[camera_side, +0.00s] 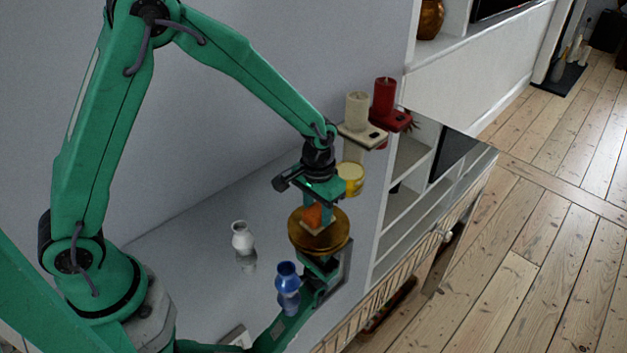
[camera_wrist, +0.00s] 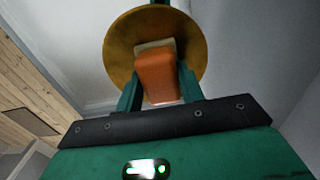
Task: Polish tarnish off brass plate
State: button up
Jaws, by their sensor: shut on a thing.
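The brass plate (camera_side: 338,238) is a round, brownish-gold disc beneath my gripper in the side view. It fills the upper middle of the wrist view (camera_wrist: 120,50), with darker, uneven tone on its face. My gripper (camera_side: 316,207) is shut on an orange block (camera_side: 311,216) with a pale layer at its far end. In the wrist view, the fingers of my gripper (camera_wrist: 159,84) stand either side of the orange block (camera_wrist: 157,76). The pale end overlaps the plate's face. I cannot tell whether it touches. The plate's support is partly hidden.
A white vase (camera_side: 243,236) and a blue vase (camera_side: 287,274) stand on the glossy grey surface (camera_side: 195,255) left of the plate. A yellow jar (camera_side: 352,177), a cream candle (camera_side: 357,112) and a red candle (camera_side: 383,98) are close to my gripper. White shelving (camera_side: 418,205) stands right.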

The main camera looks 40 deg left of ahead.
jog(key=shift+s, duration=2)
jog(key=shift+s+r, duration=0.1)
jog(key=shift+s, duration=0.15)
notch_tip(320, 180, up, 8)
jog(key=shift+w+d, duration=0.1)
jog(key=shift+w, duration=0.05)
